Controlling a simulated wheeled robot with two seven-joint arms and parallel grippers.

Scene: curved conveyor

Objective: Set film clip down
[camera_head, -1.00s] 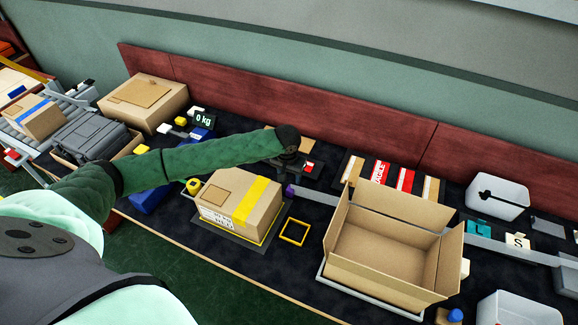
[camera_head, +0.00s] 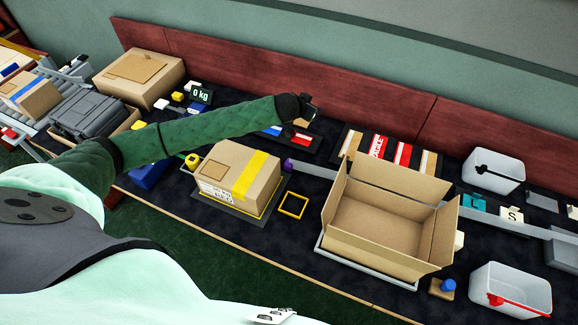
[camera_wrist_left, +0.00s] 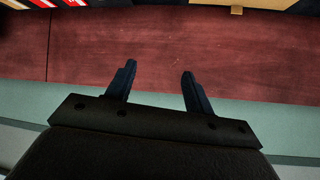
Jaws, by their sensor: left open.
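My left gripper (camera_wrist_left: 159,72) is open, with nothing between its fingers in the wrist view; the dark red back panel (camera_wrist_left: 150,35) lies beyond them. In the head view the left gripper (camera_head: 308,112) is at the back of the table, above and behind a dark tray (camera_head: 318,148) holding small blue and red pieces. My left arm hides part of that tray. I cannot pick out the film clip for certain in either view. My right gripper is not in view.
A taped box (camera_head: 222,172) sits front centre, with a yellow square frame (camera_head: 293,205) beside it. An open carton (camera_head: 385,225) stands to the right. White bins (camera_head: 494,170) are at far right. A red panel (camera_head: 360,110) closes off the back.

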